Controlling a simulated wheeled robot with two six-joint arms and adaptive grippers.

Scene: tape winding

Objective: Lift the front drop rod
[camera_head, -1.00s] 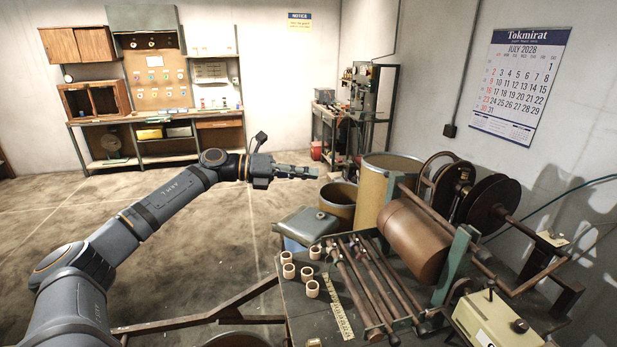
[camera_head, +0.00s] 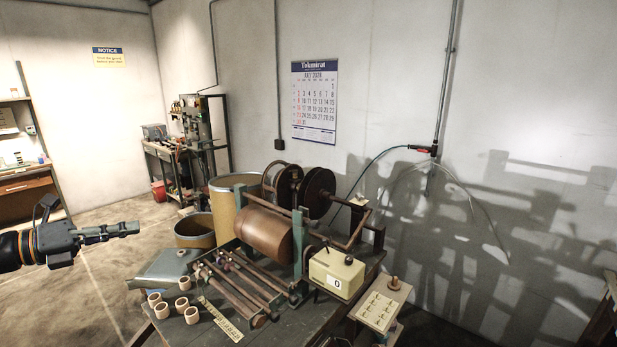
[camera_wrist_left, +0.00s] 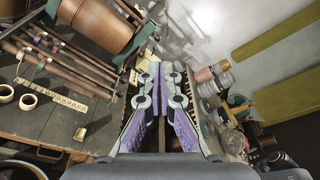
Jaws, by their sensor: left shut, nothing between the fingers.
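Several brown rods (camera_head: 248,286) lie side by side, slanting across a frame on the workbench (camera_head: 305,323), in front of a large brown drum (camera_head: 262,232). I cannot tell which one is the front drop rod. In the left wrist view the rods (camera_wrist_left: 75,64) are at the upper left, below the drum (camera_wrist_left: 103,22). My left gripper (camera_head: 132,229) is at the left of the head view, left of the bench and apart from the rods. Its fingers (camera_wrist_left: 160,72) are shut and empty in the left wrist view. My right gripper is not in view.
Several cream rings (camera_head: 182,304) and a yellow ruler (camera_head: 221,320) lie left of the rods. A cream counter box (camera_head: 336,272) stands right of the drum. Barrels (camera_head: 195,231) and a grey-lidded box (camera_head: 165,268) stand behind the bench's left end. Open floor lies at the left.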

